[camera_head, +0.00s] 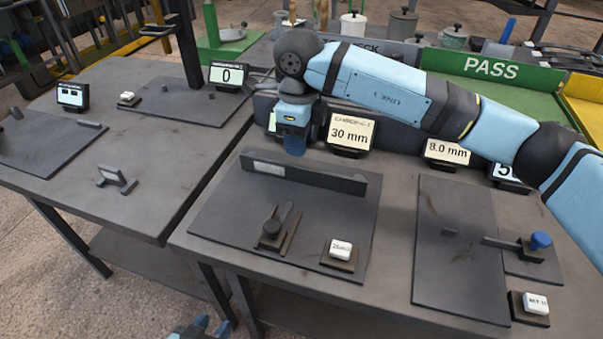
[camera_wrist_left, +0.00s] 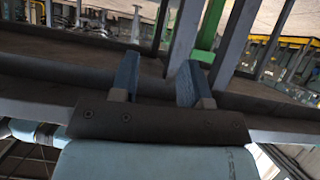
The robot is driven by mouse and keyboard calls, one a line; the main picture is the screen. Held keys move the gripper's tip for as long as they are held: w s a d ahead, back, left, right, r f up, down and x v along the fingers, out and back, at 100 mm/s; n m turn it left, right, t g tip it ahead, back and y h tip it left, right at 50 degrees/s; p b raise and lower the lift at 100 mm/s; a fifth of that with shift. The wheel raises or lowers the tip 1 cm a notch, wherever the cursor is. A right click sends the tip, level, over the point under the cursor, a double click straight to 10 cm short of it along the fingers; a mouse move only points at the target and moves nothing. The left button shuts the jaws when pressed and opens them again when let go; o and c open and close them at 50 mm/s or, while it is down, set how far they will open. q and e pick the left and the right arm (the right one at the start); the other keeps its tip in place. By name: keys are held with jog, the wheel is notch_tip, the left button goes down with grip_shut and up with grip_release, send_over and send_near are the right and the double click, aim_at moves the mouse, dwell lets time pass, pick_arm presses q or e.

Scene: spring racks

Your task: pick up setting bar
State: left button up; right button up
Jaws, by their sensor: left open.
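No part is plainly marked as the setting bar. A small dark bar with a light end (camera_head: 115,178) rests on the left table, on or beside a short cross piece. A long dark bar with a pale label (camera_head: 318,179) stands on edge on the middle plate; I cannot tell which one is meant. My left gripper (camera_head: 195,328) shows only at the bottom edge, low in front of the tables. In the left wrist view its blue fingers (camera_wrist_left: 157,86) are apart with nothing between them. My right gripper (camera_head: 293,146) points down behind the long bar; its finger gap is not clear.
The left table (camera_head: 165,205) has bare room near its front. A dark slide with a knob (camera_head: 273,228) and a white button (camera_head: 341,249) sit on the middle plate. A 30 mm display (camera_head: 350,134) stands behind. A blue knob (camera_head: 540,241) is at right.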

aim_at(301, 167)
jog(key=f, duration=0.5)
jog(key=f+b, duration=0.1)
jog(key=f, duration=0.2)
jog(key=shift+w+d+f, duration=0.15)
jog(key=shift+w+f, duration=0.1)
grip_shut()
jog(key=shift+r, duration=0.15)
dwell(1.0)
